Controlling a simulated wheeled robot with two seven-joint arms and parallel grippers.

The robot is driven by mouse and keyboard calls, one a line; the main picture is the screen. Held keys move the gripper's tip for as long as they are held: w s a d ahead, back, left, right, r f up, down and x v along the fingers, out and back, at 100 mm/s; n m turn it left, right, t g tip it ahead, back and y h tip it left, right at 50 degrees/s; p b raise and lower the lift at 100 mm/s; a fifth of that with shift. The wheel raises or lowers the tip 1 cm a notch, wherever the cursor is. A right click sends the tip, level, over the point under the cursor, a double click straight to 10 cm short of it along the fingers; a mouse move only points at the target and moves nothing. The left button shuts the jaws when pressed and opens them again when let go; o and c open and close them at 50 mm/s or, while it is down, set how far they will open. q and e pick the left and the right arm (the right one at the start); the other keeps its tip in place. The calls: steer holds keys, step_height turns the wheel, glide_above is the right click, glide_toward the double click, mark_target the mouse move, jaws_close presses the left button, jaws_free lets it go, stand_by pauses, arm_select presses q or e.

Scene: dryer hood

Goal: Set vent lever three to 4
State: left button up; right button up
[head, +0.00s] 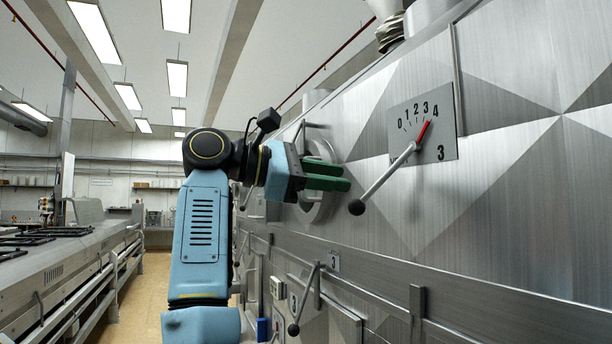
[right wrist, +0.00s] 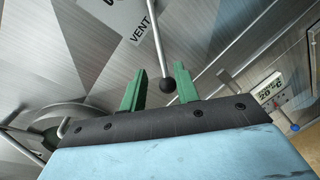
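Vent lever three is a grey rod (head: 385,180) with a black ball knob (head: 357,207), slanting down and left from its dial plate (head: 450,135). The plate carries 0 to 4 and a large 3. Its red pointer (head: 425,131) points up and right, at or very near the 4. My right gripper (head: 347,184) has green fingers just left of and above the knob in the head view. In the right wrist view its fingers (right wrist: 161,82) are apart, and a black knob (right wrist: 169,87) shows in the gap; I cannot tell its depth. My left gripper is not in view.
A round port (head: 312,205) sits behind my right gripper on the metal wall. A lower lever (head: 305,298) and a rail (head: 400,268) lie below. A long counter (head: 60,265) runs along the left, with open floor between. A small display (right wrist: 266,88) shows in the wrist view.

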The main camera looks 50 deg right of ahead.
mark_target(377, 183)
steer(key=shift+v, duration=2.3)
steer(key=shift+d, duration=0.1)
steer(key=x, duration=1.3)
steer(key=shift+s+d+p, duration=0.1)
steer(key=shift+d+p, duration=0.05)
steer(key=shift+p, duration=0.25)
